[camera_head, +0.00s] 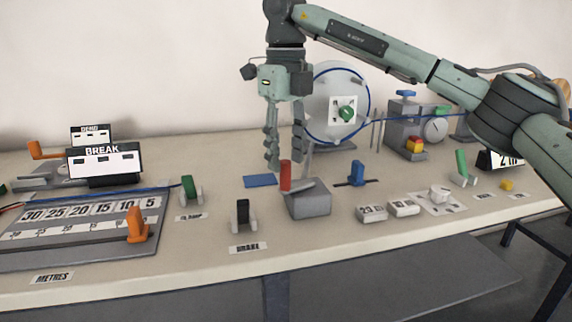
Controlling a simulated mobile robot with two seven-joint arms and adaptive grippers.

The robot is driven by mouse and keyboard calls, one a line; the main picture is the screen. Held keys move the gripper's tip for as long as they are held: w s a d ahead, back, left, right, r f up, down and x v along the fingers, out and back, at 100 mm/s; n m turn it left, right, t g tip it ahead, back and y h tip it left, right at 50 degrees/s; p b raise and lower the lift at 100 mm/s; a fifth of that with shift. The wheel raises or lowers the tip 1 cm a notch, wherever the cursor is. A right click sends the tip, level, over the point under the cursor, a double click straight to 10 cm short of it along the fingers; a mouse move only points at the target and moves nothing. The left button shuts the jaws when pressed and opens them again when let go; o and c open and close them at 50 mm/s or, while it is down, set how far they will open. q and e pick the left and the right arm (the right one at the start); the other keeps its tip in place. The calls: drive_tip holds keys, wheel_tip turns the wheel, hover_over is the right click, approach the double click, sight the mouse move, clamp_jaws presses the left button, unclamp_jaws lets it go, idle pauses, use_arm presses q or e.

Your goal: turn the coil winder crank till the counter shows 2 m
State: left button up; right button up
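A red upright crank handle (285,176) stands on a flat grey lever on top of a grey box (309,204) near the middle of the table. My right gripper (286,163) points straight down over it. Its two fingers are apart, with the top of the red handle between or just behind the tips; I cannot tell whether they touch it. A large pale disc with a blue rim (355,78) and a green knob stands upright behind the gripper. A black display (490,160) at the right is partly covered by my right arm; its reading cannot be made out fully. My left gripper is out of view.
A blue lever (357,172) and a blue pad (260,181) flank the grey box. A black lever (241,215) and green lever (190,188) stand left of it. A grey measuring board (90,252) and BREAK sign (103,161) are at left. White blocks (371,213) lie right.

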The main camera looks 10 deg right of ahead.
wheel_tip(320, 180, up, 9)
idle(0.3)
idle(1.1)
